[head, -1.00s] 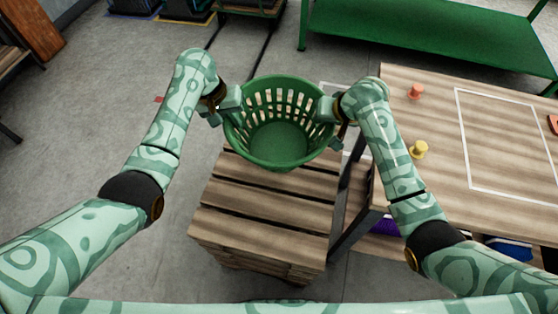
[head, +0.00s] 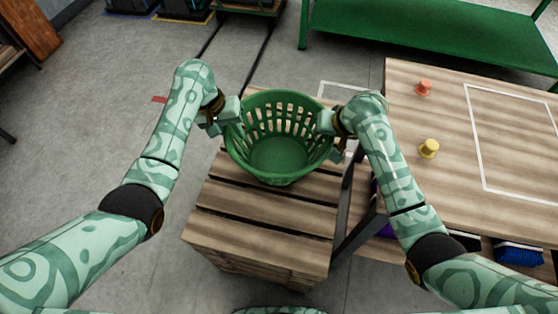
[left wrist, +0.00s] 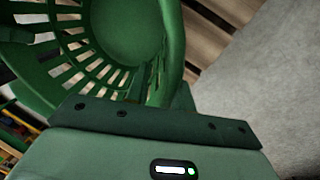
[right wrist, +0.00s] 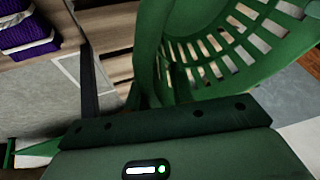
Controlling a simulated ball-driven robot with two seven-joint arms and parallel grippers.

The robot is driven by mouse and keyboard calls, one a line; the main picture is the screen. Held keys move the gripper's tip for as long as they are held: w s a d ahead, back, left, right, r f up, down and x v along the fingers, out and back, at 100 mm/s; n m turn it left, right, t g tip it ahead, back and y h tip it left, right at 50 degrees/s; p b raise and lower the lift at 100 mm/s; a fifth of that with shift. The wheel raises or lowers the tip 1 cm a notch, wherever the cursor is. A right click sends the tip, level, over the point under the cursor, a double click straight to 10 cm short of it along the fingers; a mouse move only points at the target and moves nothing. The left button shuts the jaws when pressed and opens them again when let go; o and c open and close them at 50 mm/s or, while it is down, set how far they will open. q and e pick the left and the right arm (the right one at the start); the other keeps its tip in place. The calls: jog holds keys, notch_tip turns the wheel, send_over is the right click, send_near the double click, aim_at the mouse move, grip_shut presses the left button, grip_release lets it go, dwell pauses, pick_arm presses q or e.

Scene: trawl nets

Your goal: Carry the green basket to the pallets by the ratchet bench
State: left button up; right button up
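The green basket (head: 278,156), round with slotted sides, is upright over the far part of a stack of wooden pallets (head: 258,228). My left gripper (head: 233,112) is shut on its left rim and my right gripper (head: 327,122) on its right rim. The basket looks empty. In the left wrist view the basket (left wrist: 122,32) has its rim at the fingers. In the right wrist view the basket (right wrist: 205,50) does too. Whether its underside touches the pallet slats cannot be told. A wood-topped bench (head: 430,185) stands right of the pallets.
An orange peg (head: 424,88) and a yellow peg (head: 429,149) stand on the bench top, beside a white outline. A green table (head: 430,30) is at the back. Dark floor lines run behind the pallets. The grey floor (head: 90,110) at left is clear.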

jog(key=shift+s+r, duration=0.1)
jog(key=shift+r, duration=0.15)
pick_arm(q)
jog(key=v, duration=1.1)
pick_arm(e)
jog(key=v, duration=1.1)
jog(key=shift+d+r, duration=0.15)
jog(key=shift+s, duration=0.1)
